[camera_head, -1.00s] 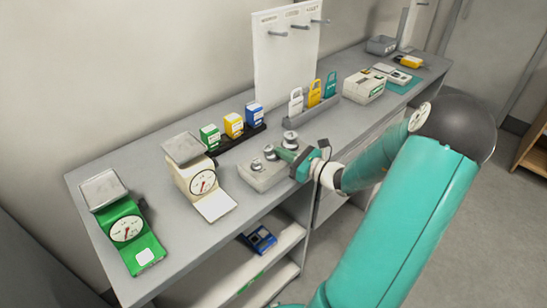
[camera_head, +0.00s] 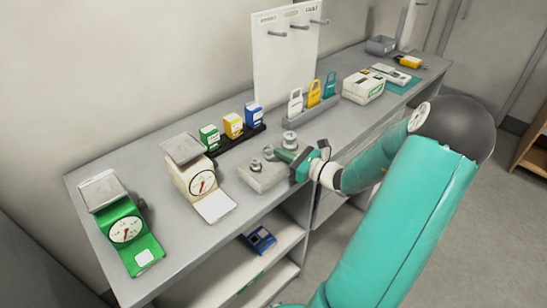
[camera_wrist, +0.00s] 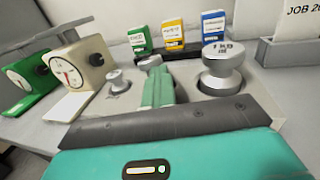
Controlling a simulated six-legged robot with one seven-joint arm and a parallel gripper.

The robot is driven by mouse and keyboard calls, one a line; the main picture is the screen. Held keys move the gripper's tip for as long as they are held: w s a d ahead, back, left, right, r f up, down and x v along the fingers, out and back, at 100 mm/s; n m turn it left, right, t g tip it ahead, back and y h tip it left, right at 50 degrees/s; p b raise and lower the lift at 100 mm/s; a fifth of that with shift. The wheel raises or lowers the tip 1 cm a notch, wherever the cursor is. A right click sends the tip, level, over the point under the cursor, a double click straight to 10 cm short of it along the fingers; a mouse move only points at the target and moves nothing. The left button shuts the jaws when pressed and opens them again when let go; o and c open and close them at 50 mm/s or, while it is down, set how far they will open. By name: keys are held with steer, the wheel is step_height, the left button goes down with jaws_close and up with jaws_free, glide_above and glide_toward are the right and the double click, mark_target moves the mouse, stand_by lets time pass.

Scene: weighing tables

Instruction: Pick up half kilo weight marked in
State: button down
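A grey weight block (camera_head: 262,182) sits on the bench with metal knobbed weights in its wells. In the wrist view, the largest weight (camera_wrist: 222,72), marked 1 KG, stands at the right and a small weight (camera_wrist: 118,82) at the left. A middle weight (camera_wrist: 150,62) lies behind my fingertips, mostly hidden, its marking unreadable. My gripper (camera_head: 281,153) reaches over the block from the right; its green fingers (camera_wrist: 158,88) look close together at the middle weight. I cannot tell whether they grip it.
A cream dial scale (camera_head: 200,181) and a green dial scale (camera_head: 128,232) stand left of the block. Green, yellow and blue boxes (camera_head: 233,125) stand in a black rack behind it. A grey holder with tags (camera_head: 312,112) is at the back right. The bench front edge is close.

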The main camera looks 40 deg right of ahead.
mark_target(277, 159)
steer(key=shift+w+a+r+y, duration=0.1)
steer(key=shift+w+a+y, duration=0.2)
steer(key=shift+w+a, duration=0.3)
steer(key=shift+w+r, duration=0.1)
steer(key=shift+r, duration=0.4)
step_height(277, 159, up, 2)
steer(key=shift+w+d+r, duration=0.15)
steer(key=s+r, duration=0.9)
steer(key=s, duration=0.5)
steer(key=shift+s+r, duration=0.25)
steer(key=shift+s, duration=0.1)
steer(key=shift+c, duration=2.2)
jaws_free()
steer(key=shift+s, duration=0.1)
